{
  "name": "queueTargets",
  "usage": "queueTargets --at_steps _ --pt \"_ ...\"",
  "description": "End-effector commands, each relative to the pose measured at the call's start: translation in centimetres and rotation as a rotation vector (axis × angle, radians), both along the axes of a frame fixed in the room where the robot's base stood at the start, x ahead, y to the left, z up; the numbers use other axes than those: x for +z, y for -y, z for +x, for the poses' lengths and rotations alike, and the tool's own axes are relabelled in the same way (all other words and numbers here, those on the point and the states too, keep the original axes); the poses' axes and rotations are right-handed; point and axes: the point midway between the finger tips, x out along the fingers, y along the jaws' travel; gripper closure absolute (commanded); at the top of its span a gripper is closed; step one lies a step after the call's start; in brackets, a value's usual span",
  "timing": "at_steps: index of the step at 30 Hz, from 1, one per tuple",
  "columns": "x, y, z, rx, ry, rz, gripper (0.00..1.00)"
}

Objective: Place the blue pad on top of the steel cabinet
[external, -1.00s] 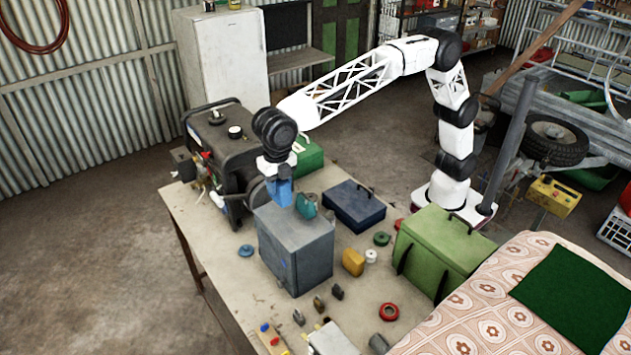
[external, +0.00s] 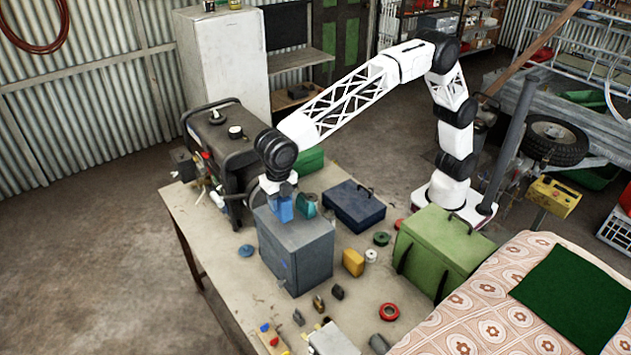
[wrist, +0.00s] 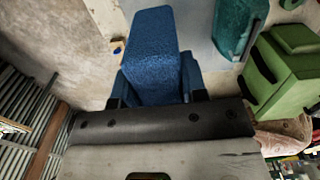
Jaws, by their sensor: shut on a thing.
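The blue pad (external: 285,208) is in my gripper (external: 279,200), low at the far edge of the steel cabinet's top. The grey steel cabinet (external: 300,262) stands upright on the workbench. In the wrist view the pad (wrist: 150,55) is a textured blue block between the fingers (wrist: 158,90), with the cabinet's pale top (wrist: 203,40) to its right. I cannot tell whether the pad touches the cabinet. A teal object (external: 306,205) is at the top's far right edge, right of the pad; it also shows in the wrist view (wrist: 238,25).
A black generator (external: 222,150) stands left of my gripper. A dark blue case (external: 354,205) and a green chest (external: 437,252) are right of the cabinet. Several small items, including a yellow block (external: 353,262) and a red ring (external: 389,312), lie on the bench (external: 225,265).

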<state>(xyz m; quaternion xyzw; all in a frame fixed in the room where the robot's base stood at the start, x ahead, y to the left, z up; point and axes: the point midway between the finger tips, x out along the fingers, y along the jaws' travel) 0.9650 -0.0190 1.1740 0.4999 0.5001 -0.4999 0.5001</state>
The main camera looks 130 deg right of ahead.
Motion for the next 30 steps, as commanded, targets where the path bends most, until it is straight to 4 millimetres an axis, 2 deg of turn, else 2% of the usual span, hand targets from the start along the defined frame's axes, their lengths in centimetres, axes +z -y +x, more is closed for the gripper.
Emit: queueTargets --at_steps 10,21,30 --pt "-0.4 0.0 0.0 0.0 -0.001 0.0 0.82" --pt "-3.6 0.0 0.0 0.0 -0.001 0.0 0.82" --pt "-3.8 0.0 0.0 0.0 0.0 0.0 0.82"
